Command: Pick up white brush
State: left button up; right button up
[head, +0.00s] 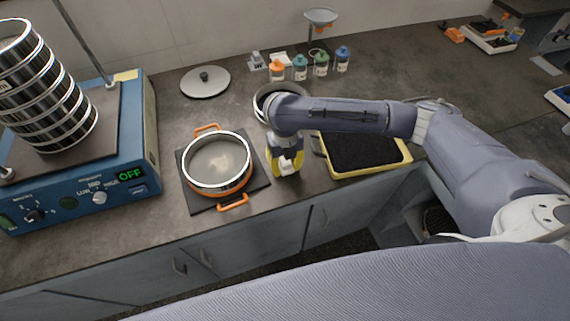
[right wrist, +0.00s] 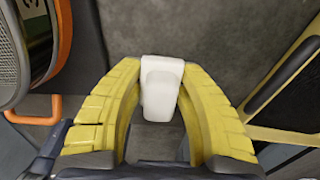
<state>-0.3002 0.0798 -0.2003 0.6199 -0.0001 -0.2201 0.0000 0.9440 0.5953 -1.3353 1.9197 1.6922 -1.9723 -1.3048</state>
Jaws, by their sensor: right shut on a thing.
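The white brush (right wrist: 162,88) shows as a white block between the yellow fingers of my right gripper (right wrist: 160,72) in the right wrist view. The fingers close on it from both sides. In the head view my right gripper (head: 287,162) points down at the counter, just right of the orange-handled sieve pan, with a bit of white at its fingertips. Most of the brush is hidden by the gripper there, and I cannot tell whether it touches the counter. My left gripper is not in view.
A sieve pan (head: 217,162) on a dark square plate stands left of the gripper. A yellow-rimmed black tray (head: 371,171) lies to the right. A round bowl (head: 263,103) and several small bottles (head: 300,68) stand behind. The blue shaker (head: 135,150) with stacked sieves is at the left.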

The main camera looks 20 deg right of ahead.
notch_tip(320, 180, up, 20)
dwell(0.9)
jog(key=o, duration=0.6)
jog(key=c, duration=0.5)
